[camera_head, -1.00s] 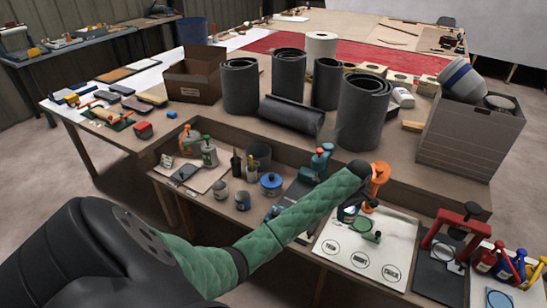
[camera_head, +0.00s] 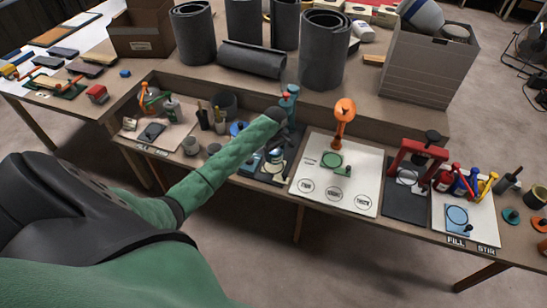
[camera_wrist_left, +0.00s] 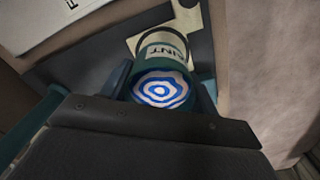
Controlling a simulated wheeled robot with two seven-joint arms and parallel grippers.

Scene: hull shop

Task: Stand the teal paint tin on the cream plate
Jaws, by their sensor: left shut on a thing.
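The teal paint tin (camera_wrist_left: 168,55) is between the fingers of my left gripper (camera_wrist_left: 162,88) in the left wrist view. Its top faces the camera and shows blue and white rings; a pale label with dark letters is on its side. The cream plate (camera_wrist_left: 193,24) shows partly behind the tin, on a dark board. The tin hides much of it, and I cannot tell whether they touch. My right gripper is out of view.
A teal stand (camera_head: 291,97) rises close behind my left wrist. A white board (camera_head: 318,190) with an orange stand (camera_head: 344,112) lies to the right, and a red frame (camera_head: 418,160) beyond it. Small grey tins (camera_head: 191,145) stand left.

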